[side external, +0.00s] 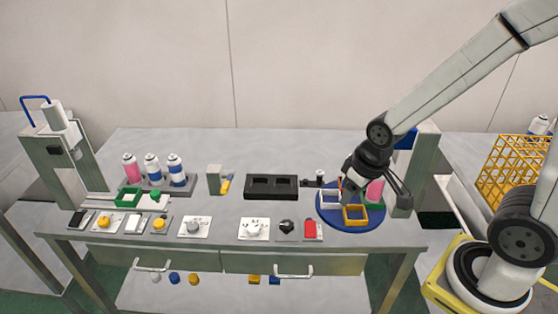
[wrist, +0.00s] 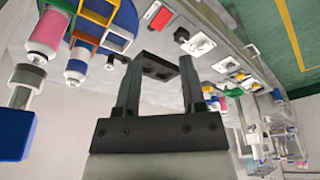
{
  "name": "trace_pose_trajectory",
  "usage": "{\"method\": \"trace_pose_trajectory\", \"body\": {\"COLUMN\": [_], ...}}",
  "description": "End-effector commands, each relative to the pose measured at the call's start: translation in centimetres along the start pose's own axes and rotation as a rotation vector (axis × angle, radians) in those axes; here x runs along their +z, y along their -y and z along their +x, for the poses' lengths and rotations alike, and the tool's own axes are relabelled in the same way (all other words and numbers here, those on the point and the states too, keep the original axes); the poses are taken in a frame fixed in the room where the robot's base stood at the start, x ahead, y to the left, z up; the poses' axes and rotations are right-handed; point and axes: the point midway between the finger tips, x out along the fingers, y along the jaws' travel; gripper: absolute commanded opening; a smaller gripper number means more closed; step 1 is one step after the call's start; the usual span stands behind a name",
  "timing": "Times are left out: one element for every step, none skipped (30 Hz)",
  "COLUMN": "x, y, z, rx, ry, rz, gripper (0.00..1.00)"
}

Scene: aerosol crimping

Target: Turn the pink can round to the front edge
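The pink can (side external: 375,190) stands at the back right of the round blue turntable (side external: 350,226), partly behind my arm. In the wrist view the pink can (wrist: 46,32) is at the upper left, in a green holder. The turntable also carries a yellow square holder (side external: 356,214) and a white one (side external: 331,197). A white can with a blue band (wrist: 77,64) shows beside the pink one in the wrist view. My gripper (wrist: 163,62) is open and empty, with its fingers apart from the cans. In the side view its fingertips are hard to make out over the turntable.
A black two-pocket tray (side external: 271,186) lies left of the turntable. A grey rack (side external: 160,187) holds three cans farther left. Control panels line the front edge, including a red block (side external: 311,229). A grey post (side external: 418,170) stands close at the right, and a yellow crate (side external: 508,168) beyond.

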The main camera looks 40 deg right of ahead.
Motion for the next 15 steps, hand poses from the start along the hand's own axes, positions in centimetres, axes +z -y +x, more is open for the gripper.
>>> {"method": "trace_pose_trajectory", "body": {"x": [-0.2,-0.4,-0.6,-0.9,-1.2,-1.6,-2.0,-2.4,-2.9,-3.4,-3.9,-4.5,-4.9,-5.4,-6.0], "y": [0.1,0.1,0.1,0.2,0.2,0.3,0.4,0.5,0.6,0.7,0.8,0.9,1.0,1.1,1.3], "z": [0.1,0.2,0.4,0.5,0.6,0.9,1.1,1.4,1.7,2.0,2.4,2.8,3.2,3.6,4.1], "rx": [0.0,-0.001,-0.001,-0.002,-0.002,-0.004,-0.005,-0.006,-0.008,-0.009,-0.011,-0.014,-0.017,-0.02,-0.024], "ry": [0.003,0.006,0.011,0.014,0.017,0.024,0.029,0.035,0.045,0.05,0.057,0.067,0.074,0.081,0.09], "rz": [-0.011,-0.02,-0.036,-0.051,-0.067,-0.093,-0.115,-0.138,-0.173,-0.201,-0.23,-0.27,-0.301,-0.333,-0.375], "gripper": [0.7,0.79,0.92,0.94,0.94,0.94,0.94,0.94,0.94,0.94,0.94,0.94,0.94,0.94,0.94]}}
